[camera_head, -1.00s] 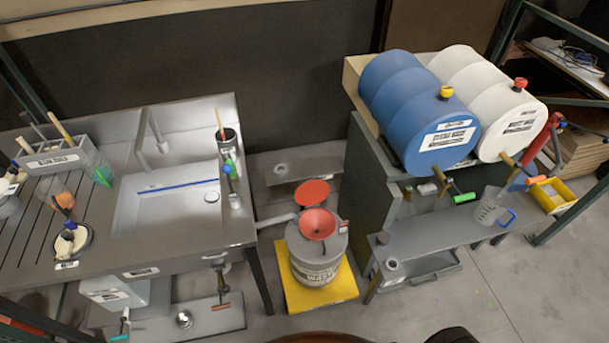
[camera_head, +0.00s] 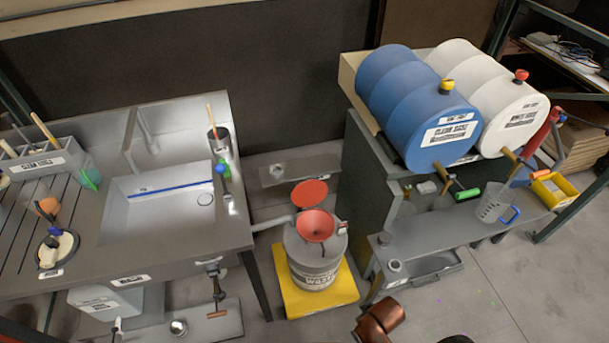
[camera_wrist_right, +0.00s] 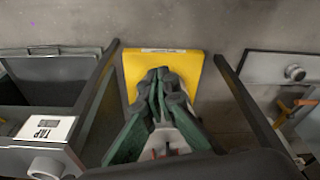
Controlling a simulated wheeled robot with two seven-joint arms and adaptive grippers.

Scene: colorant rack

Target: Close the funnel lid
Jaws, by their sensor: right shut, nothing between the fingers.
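The red funnel (camera_head: 316,227) sits on top of the grey waste drum (camera_head: 308,262). Its round red lid (camera_head: 309,193) stands open behind the funnel, and the funnel's mouth is uncovered. My right gripper (camera_wrist_right: 165,75) shows in the right wrist view, with dark green fingers closed together and empty. It is in front of the yellow platform (camera_wrist_right: 194,72); I cannot make out the funnel or lid in that view. In the head view the right gripper cannot be made out. My left gripper is in neither view.
The drum stands on the yellow platform (camera_head: 334,293) between the sink bench (camera_head: 220,243) at left and the rack at right with blue (camera_head: 402,92) and white (camera_head: 484,78) drums. A low grey shelf (camera_head: 440,231) flanks the waste drum. Open floor lies at front right.

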